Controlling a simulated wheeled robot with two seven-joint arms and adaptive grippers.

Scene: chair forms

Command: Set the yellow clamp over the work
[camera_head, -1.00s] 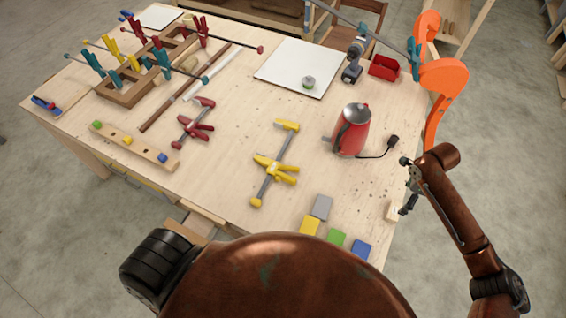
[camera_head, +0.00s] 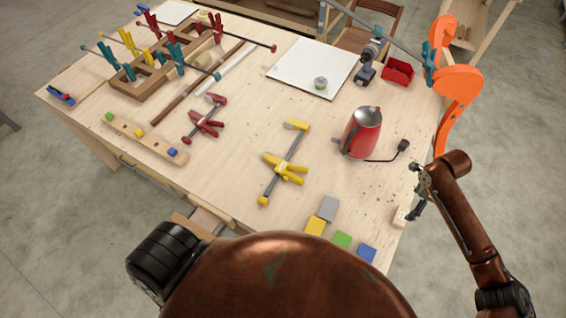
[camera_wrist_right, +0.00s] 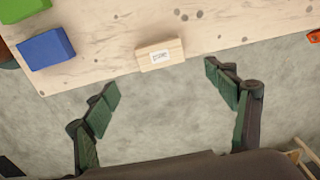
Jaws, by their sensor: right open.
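The yellow clamp (camera_head: 284,166) lies flat on the bare middle of the workbench, its grey bar running diagonally. An orange curved form (camera_head: 460,84), possibly the work, stands at the bench's right edge with a teal clamp (camera_head: 429,62) on it. My right gripper (camera_head: 416,191) is at the right edge, right of the yellow clamp and well apart from it. In the right wrist view its fingers (camera_wrist_right: 160,79) are spread and empty, pointing at the bench edge by a small labelled wooden block (camera_wrist_right: 160,54). My left gripper is out of view.
A red kettle (camera_head: 363,133) with a cord stands between the yellow clamp and the orange form. A red clamp (camera_head: 206,121), a wooden rack (camera_head: 150,82) with several clamps and a white board (camera_head: 315,65) lie farther back. Coloured blocks (camera_head: 341,240) sit near the front edge.

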